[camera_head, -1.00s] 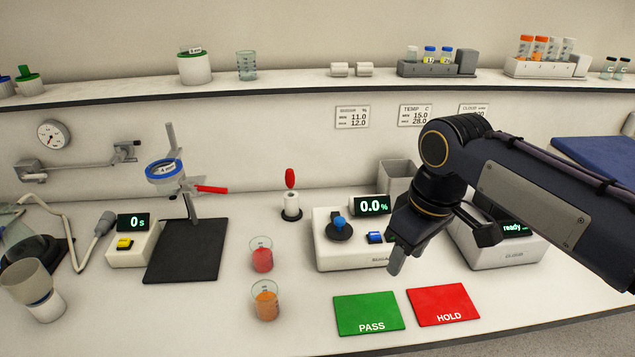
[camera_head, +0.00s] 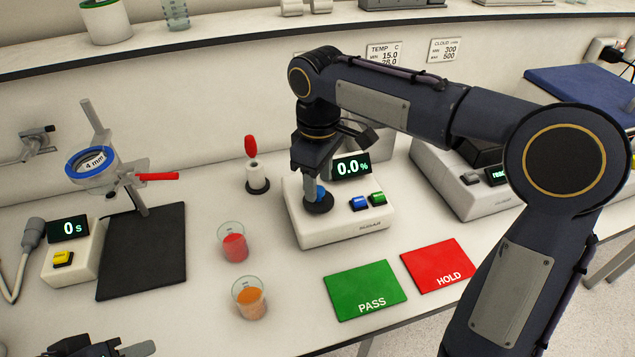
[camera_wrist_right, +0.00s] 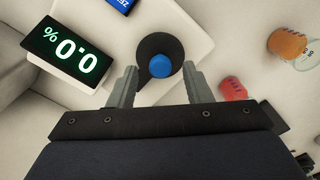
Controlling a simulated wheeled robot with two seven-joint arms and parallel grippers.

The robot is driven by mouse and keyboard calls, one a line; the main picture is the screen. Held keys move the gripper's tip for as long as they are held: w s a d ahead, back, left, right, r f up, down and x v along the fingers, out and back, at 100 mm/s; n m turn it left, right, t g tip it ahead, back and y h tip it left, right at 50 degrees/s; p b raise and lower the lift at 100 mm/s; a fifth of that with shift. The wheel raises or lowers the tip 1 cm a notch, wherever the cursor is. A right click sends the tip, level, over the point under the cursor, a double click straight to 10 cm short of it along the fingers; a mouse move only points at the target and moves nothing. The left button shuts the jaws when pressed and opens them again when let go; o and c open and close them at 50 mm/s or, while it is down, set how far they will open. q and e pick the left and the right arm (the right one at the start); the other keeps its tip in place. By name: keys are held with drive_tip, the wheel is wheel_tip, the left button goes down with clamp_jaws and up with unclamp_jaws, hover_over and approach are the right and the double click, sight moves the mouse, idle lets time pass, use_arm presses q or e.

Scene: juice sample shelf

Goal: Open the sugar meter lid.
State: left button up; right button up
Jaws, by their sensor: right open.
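The sugar meter (camera_head: 345,228) is a white box with a display reading 0.0 %, a blue button and a green button. Its round black lid (camera_head: 319,206) lies flat on top and carries a blue knob (camera_head: 321,191). My right gripper (camera_head: 312,200) points down over the lid. In the right wrist view the gripper (camera_wrist_right: 160,88) is open, with the blue knob (camera_wrist_right: 161,66) between and slightly beyond its fingertips. I cannot tell whether a finger touches it. A dark part of my left gripper (camera_head: 105,349) shows at the bottom left edge; its jaws are unclear.
A red juice beaker (camera_head: 234,246) and an orange juice beaker (camera_head: 249,301) stand left of the meter. A red-topped stand (camera_head: 256,178) is behind them. Green PASS (camera_head: 364,290) and red HOLD (camera_head: 438,265) mats lie in front. The cloud meter (camera_head: 470,185) is at right.

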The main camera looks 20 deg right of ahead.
drive_tip(key=shift+f, duration=0.6)
drive_tip(key=shift+c, duration=0.2)
clamp_jaws()
